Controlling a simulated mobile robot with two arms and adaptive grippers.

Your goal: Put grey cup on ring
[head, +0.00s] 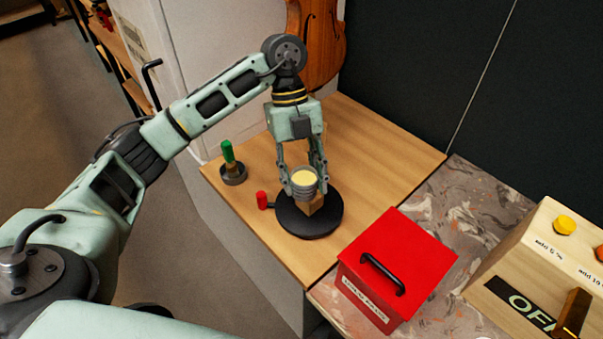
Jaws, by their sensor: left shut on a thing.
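The grey cup (304,191) holds something pale yellow and is upright. My left gripper (304,186) points down and is shut on the cup, one finger on each side. The cup shows over a black round plate (310,225) on the wooden bench, which may be the ring. A brown wooden block (312,206) shows just below the cup, partly hidden by it. I cannot tell whether the cup touches the block or the plate. My right gripper is not in view.
A red knob (262,200) sits left of the plate. A green-handled tool (229,153) stands in a small dark dish (233,176). A red box (397,262) with a black handle is at front right, near a wooden control box (540,262). A violin (317,45) hangs behind. The bench (375,150) right of the plate is clear.

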